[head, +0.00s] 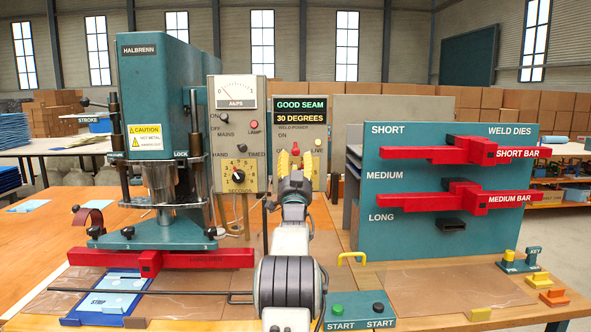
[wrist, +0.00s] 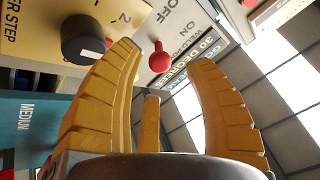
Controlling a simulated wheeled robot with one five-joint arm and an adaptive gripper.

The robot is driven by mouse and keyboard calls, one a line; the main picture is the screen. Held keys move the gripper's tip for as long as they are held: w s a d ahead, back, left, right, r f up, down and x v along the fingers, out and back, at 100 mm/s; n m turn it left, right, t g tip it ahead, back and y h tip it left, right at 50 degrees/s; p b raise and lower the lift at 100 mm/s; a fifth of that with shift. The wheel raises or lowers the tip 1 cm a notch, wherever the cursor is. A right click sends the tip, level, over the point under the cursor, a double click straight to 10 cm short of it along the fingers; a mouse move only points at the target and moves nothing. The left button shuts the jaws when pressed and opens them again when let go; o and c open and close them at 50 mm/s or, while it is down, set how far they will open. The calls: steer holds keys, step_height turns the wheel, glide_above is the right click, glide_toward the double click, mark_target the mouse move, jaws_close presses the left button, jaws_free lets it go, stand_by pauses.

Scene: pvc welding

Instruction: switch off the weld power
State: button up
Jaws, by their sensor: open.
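The weld power panel (head: 313,170) stands behind my gripper, with a sign reading GOOD SEAM, 30 DEGREES. The red ball appears beyond and between the fingertips, with no clear contact. A yellowish lamp (head: 318,142) sits above the word LIVE.
A black knob (wrist: 85,40) is close to the left finger. The mains panel (head: 238,130) with gauge and dial stands left of the weld power panel. The teal weld dies rack (head: 447,230) with red bars is at right. The Halbrenn press (head: 155,95) is at left.

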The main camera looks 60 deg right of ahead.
steer(key=shift+v, duration=1.35)
steer(key=shift+a, duration=0.1)
